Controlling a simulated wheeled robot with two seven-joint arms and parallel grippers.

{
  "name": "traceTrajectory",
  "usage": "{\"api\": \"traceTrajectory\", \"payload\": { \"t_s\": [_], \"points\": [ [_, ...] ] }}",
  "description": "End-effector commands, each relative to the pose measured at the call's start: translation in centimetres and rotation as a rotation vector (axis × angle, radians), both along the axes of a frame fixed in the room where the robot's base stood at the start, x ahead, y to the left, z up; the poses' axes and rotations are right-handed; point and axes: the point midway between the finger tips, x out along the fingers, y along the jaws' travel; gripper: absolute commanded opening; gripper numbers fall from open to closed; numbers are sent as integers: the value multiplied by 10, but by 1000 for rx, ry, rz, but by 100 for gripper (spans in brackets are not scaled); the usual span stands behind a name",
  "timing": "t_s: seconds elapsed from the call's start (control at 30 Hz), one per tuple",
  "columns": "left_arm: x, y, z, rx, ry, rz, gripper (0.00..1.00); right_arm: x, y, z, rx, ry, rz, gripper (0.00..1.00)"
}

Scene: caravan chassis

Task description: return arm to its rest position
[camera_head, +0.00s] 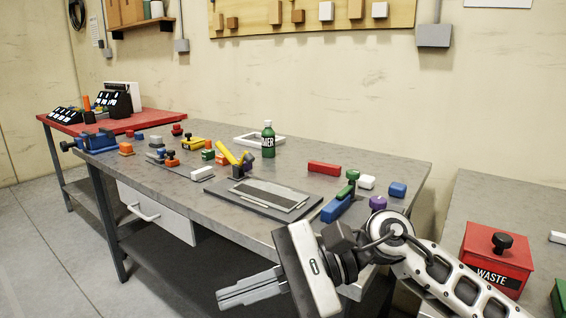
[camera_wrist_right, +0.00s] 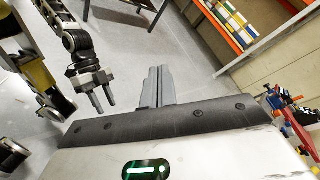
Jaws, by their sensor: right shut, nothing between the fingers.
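My right arm (camera_head: 465,280) comes in from the lower right in the head view. Its gripper (camera_head: 250,290) points left, in front of the grey workbench and below its top. The fingers lie together with nothing between them. In the right wrist view the same gripper's fingers (camera_wrist_right: 157,87) are side by side over grey floor. My left gripper (camera_wrist_right: 103,98) shows at the left of that view, with its two fingers apart and empty. My left arm is not in the head view.
The grey workbench (camera_head: 225,192) holds a green bottle (camera_head: 268,140), a flat plate (camera_head: 262,198) and several coloured blocks. My right wrist is close to its front right corner. A red waste box (camera_head: 495,262) stands on the right table. Floor (camera_head: 50,235) at left is clear.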

Motion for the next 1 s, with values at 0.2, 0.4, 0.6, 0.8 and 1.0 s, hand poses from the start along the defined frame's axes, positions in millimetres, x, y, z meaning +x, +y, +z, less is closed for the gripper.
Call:
{"api": "traceTrajectory", "payload": {
  "t_s": [0.2,0.4,0.6,0.8,1.0],
  "points": [
    [-6,1,0,9,18,-2,36,7,-7,30,497,1082,-189,0],
    [-6,1,4,15,19,-3,36,50,-72,-26,945,2126,-252,0],
    [-6,2,4,25,23,-5,36,31,-142,-155,-1287,-2586,132,0],
    [-1,3,7,33,16,-7,36,-35,-177,-248,-1143,-1900,-34,0],
    [-1,3,8,36,14,-7,36,-74,-186,-281,-1094,-1618,-97,0]
  ]
}}
